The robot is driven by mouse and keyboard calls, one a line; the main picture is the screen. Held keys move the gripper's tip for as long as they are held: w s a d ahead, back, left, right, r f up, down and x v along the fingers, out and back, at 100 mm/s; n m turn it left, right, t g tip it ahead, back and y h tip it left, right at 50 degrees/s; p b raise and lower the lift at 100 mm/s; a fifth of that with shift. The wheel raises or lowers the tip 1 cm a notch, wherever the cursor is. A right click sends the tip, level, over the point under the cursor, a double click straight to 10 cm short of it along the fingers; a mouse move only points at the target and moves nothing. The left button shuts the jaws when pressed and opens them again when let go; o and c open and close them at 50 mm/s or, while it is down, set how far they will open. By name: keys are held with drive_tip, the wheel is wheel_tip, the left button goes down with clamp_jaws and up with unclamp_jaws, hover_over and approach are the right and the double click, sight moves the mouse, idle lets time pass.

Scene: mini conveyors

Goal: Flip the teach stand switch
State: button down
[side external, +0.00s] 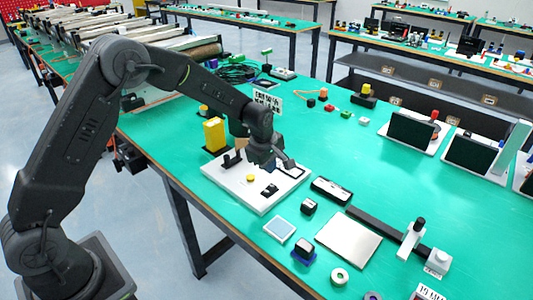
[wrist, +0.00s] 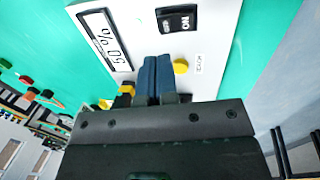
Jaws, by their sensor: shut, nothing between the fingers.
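The teach stand is a white panel (side external: 225,180) on the green table in the side external view; the panel (wrist: 211,40) also fills the top of the wrist view. Its black rocker switch (wrist: 177,19) is marked ON and lies just beyond my fingertips in the wrist view. It also shows in the side view (side external: 269,190). My gripper (wrist: 158,58) is shut and empty, with its blue fingers together. In the side view my gripper (side external: 288,162) hangs over the panel, apparently above its surface. Whether it touches anything is unclear.
The panel carries a yellow button (wrist: 181,66) and a display reading 50% (wrist: 104,40). A yellow block (side external: 214,134) stands behind it. A black box (side external: 331,191) and a silver plate (side external: 348,240) lie to the right.

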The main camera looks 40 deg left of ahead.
sight(270, 186)
drive_tip(key=x, duration=0.5)
drive_tip(key=shift+w+f, duration=0.15)
drive_tip(key=shift+f, duration=0.25)
drive_tip(key=shift+w+f+g, duration=0.2)
drive_tip(key=shift+f+g, duration=0.15)
drive_tip(key=shift+g, duration=0.05)
drive_tip(key=shift+s+r, duration=0.15)
drive_tip(key=shift+s, duration=0.1)
drive_tip(key=shift+s+r, duration=0.25)
drive_tip(key=shift+s, duration=0.3)
wheel_tip(270, 186, up, 14)
drive_tip(key=w, duration=0.3)
